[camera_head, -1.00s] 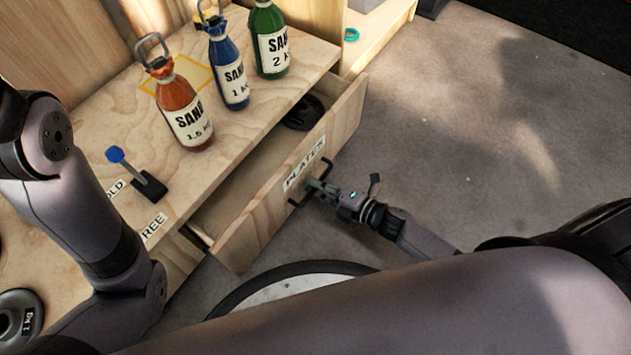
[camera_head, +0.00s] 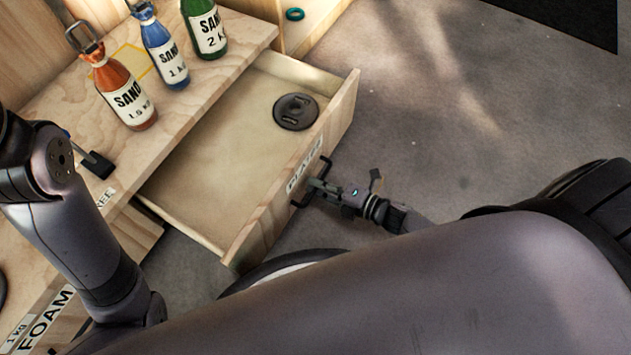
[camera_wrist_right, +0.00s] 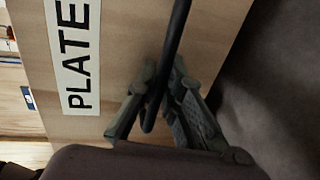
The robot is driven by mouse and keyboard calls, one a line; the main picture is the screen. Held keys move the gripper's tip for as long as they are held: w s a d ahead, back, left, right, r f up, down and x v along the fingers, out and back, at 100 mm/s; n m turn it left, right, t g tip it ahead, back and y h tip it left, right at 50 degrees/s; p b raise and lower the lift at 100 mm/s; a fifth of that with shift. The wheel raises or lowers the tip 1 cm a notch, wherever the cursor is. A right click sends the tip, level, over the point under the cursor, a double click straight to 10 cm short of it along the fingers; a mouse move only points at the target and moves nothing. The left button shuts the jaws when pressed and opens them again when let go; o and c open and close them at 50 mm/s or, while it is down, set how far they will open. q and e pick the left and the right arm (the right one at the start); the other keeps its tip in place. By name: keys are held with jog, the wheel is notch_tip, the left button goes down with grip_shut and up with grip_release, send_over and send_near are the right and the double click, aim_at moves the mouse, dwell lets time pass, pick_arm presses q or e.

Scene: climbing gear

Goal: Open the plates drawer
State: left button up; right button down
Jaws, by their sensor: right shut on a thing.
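The plates drawer (camera_head: 208,215) is pulled well out from the wooden bench, with a dark round plate (camera_head: 296,111) lying inside toward its far end. Its front carries a PLATES label (camera_head: 303,165) and a black bar handle (camera_head: 327,168). My right gripper (camera_head: 313,189) is shut on the handle. In the right wrist view, the gripper fingers (camera_wrist_right: 160,103) close around the black handle (camera_wrist_right: 175,50) beside the label (camera_wrist_right: 75,55). My left arm comes in from the left in the head view, but its gripper is out of frame.
Orange (camera_head: 125,95), blue (camera_head: 165,50) and green (camera_head: 205,28) sand bottles stand on the bench top (camera_head: 190,100). A dark lever (camera_head: 97,165) sits near the bench's front edge. A teal ring (camera_head: 294,14) lies on a shelf behind.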

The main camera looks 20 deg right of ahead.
dwell(0.3)
jog(key=c, duration=1.7)
grip_release()
jog(key=v, duration=1.2)
